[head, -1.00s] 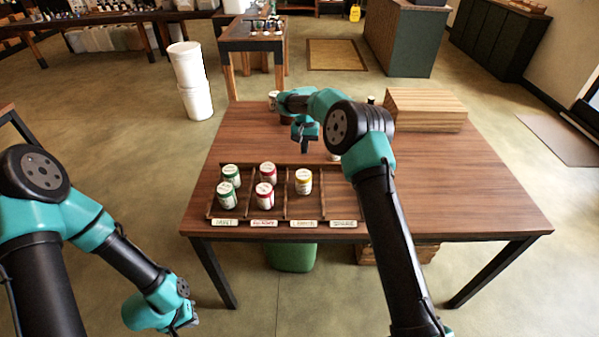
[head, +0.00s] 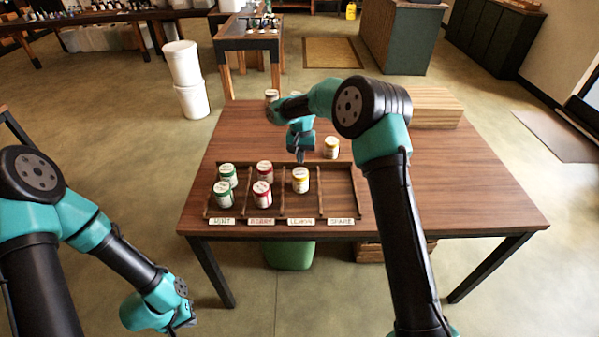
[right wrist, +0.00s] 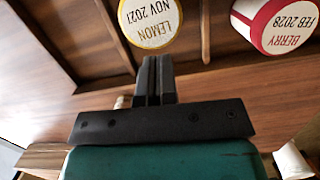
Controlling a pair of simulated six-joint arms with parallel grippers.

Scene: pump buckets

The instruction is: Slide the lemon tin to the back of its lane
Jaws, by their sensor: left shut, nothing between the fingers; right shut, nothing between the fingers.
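The lemon tin (head: 301,181), white with a yellow rim, stands upright partway along the third lane of the rack, above the lemon label (head: 300,221). My right gripper (head: 300,159) is shut and empty, low at the far side of the tin. In the right wrist view its fingertips (right wrist: 154,62) are close to the lid's edge; I cannot tell whether they touch. My left gripper (head: 187,318) is shut and empty, off the table's front left.
Green mint tins (head: 224,193) and red berry tins (head: 262,193) fill the two lanes to the left. The spare lane (head: 338,190) is empty. Another yellow-rimmed tin (head: 331,147) stands behind the rack. A wooden crate (head: 436,107) sits at the back right.

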